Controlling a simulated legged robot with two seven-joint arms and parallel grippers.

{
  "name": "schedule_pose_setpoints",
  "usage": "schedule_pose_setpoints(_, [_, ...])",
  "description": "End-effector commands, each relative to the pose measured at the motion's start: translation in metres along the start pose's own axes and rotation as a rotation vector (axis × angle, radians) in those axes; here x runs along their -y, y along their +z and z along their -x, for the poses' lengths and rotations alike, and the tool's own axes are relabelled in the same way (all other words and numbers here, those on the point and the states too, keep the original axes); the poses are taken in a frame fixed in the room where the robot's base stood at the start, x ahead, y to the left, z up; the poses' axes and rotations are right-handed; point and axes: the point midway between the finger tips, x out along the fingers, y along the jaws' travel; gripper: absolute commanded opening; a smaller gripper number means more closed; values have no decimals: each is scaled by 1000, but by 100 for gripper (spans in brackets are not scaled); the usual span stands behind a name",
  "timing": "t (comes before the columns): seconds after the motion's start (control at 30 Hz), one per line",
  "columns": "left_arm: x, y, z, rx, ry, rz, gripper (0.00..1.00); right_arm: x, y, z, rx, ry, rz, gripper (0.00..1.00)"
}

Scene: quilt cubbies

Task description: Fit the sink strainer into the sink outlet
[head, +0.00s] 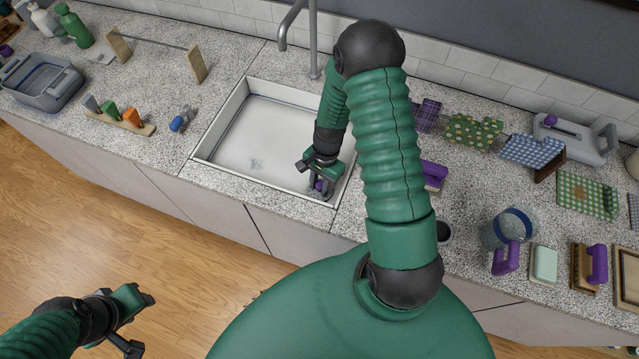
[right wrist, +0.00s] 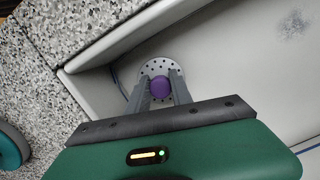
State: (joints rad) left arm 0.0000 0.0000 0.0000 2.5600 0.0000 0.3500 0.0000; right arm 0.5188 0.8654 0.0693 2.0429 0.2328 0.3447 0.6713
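The sink strainer, a pale perforated disc with a purple knob, shows in the right wrist view (right wrist: 160,67) near a corner of the sink. In the head view its purple knob (head: 320,186) is at the front right of the white sink (head: 225,120). My right gripper (head: 318,190) points down into the sink, its fingers closed against both sides of the knob. I cannot tell whether the disc touches the sink floor. A dark speckled patch on the sink floor (head: 257,163), perhaps the outlet, lies left of the gripper. My left gripper (head: 140,322) is open and empty above the wooden floor.
The sink walls stand close around my right gripper. A faucet (head: 313,45) rises behind the sink. A blue item (head: 181,121) lies left of it. Cloths, brushes and a clear jar (head: 508,229) crowd the right counter. The sink's left half is clear.

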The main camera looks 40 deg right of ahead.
Motion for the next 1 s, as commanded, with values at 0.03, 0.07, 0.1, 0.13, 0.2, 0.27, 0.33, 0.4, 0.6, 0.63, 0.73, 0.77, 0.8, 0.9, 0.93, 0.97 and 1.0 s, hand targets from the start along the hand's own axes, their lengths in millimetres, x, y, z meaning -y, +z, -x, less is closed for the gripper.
schedule_pose_setpoints(0.03, [0, 0, 0, 0, 0, 0, 36, 0, 0, 0, 0, 0, 0, 34])
schedule_pose_setpoints(0.07, [0, 0, 0, 0, 0, 0, 36, 0, 0, 0, 0, 0, 0, 37])
schedule_pose_setpoints(0.1, [0, 0, 0, 0, 0, 0, 36, 0, 0, 0, 0, 0, 0, 43])
schedule_pose_setpoints(0.13, [0, 0, 0, 0, 0, 0, 36, 0, 0, 0, 0, 0, 0, 47])
schedule_pose_setpoints(0.2, [0, 0, 0, 0, 0, 0, 36, 0, 0, 0, 0, 0, 0, 51])
schedule_pose_setpoints(0.27, [0, 0, 0, 0, 0, 0, 36, 0, 0, 0, 0, 0, 0, 51])
schedule_pose_setpoints(0.33, [0, 0, 0, 0, 0, 0, 36, 0, 0, 0, 0, 0, 0, 51])
schedule_pose_setpoints(0.4, [0, 0, 0, 0, 0, 0, 36, 0, 0, 0, 0, 0, 0, 51])
schedule_pose_setpoints(0.6, [0, 0, 0, 0, 0, 0, 36, 1, -1, 15, -2, -2, 1, 51])
schedule_pose_setpoints(0.63, [0, 0, 0, 0, 0, 0, 36, 1, -1, 21, -2, -2, 1, 51])
schedule_pose_setpoints(0.73, [0, 0, 1, 0, 0, 0, 36, 1, -1, 48, -4, -4, 1, 51])
schedule_pose_setpoints(0.77, [0, 0, 1, 0, 0, 0, 36, 1, -1, 57, -5, -5, 1, 51])
schedule_pose_setpoints(0.8, [0, 0, 1, 0, 0, 0, 36, 2, -1, 69, -5, -5, 1, 51])
schedule_pose_setpoints(0.9, [0, 0, 2, 0, 0, 0, 36, 2, -1, 99, -4, -5, 2, 51])
schedule_pose_setpoints(0.93, [0, 0, 2, 0, 0, 0, 36, 2, -1, 108, -4, -5, 2, 51])
schedule_pose_setpoints(0.97, [0, 0, 2, 0, 0, 0, 36, 2, -1, 116, -4, -4, 2, 51])
schedule_pose_setpoints(1.0, [0, 0, 2, 0, 0, 0, 36, 2, -2, 126, -4, -4, 2, 51])
